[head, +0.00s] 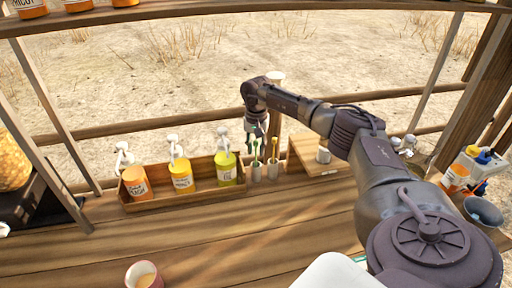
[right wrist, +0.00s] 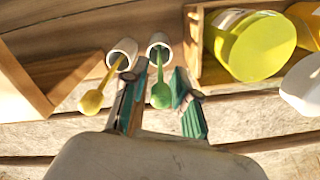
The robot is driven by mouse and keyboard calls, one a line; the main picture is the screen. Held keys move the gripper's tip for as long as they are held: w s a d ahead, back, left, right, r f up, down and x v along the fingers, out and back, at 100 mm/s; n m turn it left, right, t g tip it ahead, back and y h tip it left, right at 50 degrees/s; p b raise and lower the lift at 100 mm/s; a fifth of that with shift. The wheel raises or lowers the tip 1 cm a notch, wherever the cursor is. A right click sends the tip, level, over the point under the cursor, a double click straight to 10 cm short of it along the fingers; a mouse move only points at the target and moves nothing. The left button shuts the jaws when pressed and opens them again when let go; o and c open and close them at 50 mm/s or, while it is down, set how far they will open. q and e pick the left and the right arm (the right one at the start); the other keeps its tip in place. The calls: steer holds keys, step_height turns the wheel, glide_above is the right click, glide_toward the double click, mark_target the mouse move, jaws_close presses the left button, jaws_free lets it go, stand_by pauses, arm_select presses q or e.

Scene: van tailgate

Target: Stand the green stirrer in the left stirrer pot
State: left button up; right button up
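The green stirrer (head: 256,151) stands in the left stirrer pot (head: 257,172), a small white cup. In the right wrist view the green stirrer (right wrist: 160,92) has its rounded end towards the camera, and its stem goes into the left pot (right wrist: 159,41). My right gripper (right wrist: 160,110) is open, its fingers on either side of the green stirrer with gaps visible. In the head view the right gripper (head: 256,133) is just above the pots. A yellow stirrer (right wrist: 92,101) leans in the right pot (right wrist: 123,51). My left gripper is not in view.
A wooden tray (head: 160,203) with orange and yellow pump bottles stands left of the pots. A wooden box (head: 305,148) with a small cup is on their right. The counter's middle is clear.

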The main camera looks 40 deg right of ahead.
steer(key=shift+o, duration=0.2)
steer(key=shift+r, duration=0.1)
step_height(320, 180, up, 11)
steer(key=b, duration=0.3)
steer(key=shift+r, duration=0.55)
steer(key=shift+s+f, duration=0.1)
